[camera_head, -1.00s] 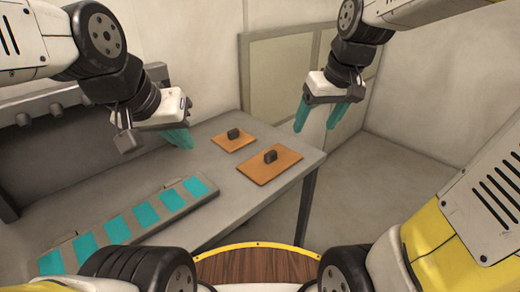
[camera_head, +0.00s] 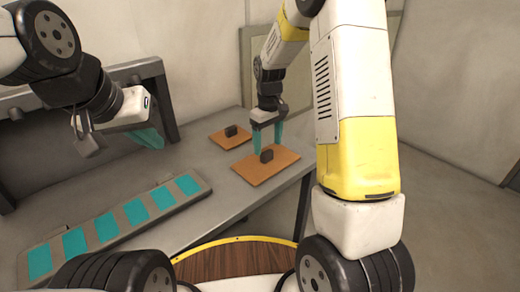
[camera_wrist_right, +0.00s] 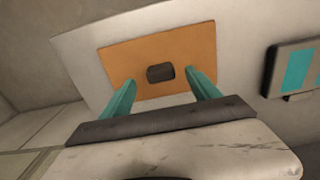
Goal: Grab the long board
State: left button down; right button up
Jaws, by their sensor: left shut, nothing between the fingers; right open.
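A long grey board with several teal squares (camera_head: 108,228) lies along the front left of the table; part of it shows at the right of the right wrist view (camera_wrist_right: 293,68). A larger orange board (camera_head: 252,173) with a dark knob (camera_head: 267,156) lies near the table's right corner. A smaller orange board (camera_head: 221,142) with a dark knob lies behind it. My right gripper (camera_head: 267,146) is open above the larger orange board. In the right wrist view its fingers (camera_wrist_right: 161,80) appear on either side of the knob, apart from it. My left gripper (camera_head: 150,140) is shut and empty above the table.
The grey table (camera_head: 190,222) has clear surface between the long grey board and the orange boards. A grey raised frame (camera_head: 160,100) stands along its back left. A round wooden top with a yellow rim (camera_head: 235,265) is at the front.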

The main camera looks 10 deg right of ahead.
aim_at(267, 152)
notch_tip(267, 152, down, 5)
jog(key=shift+w+a+r, duration=0.15)
jog(key=shift+r, duration=0.05)
jog(key=c, duration=1.5)
jog(key=shift+c, duration=0.2)
jog(key=shift+r, duration=0.2)
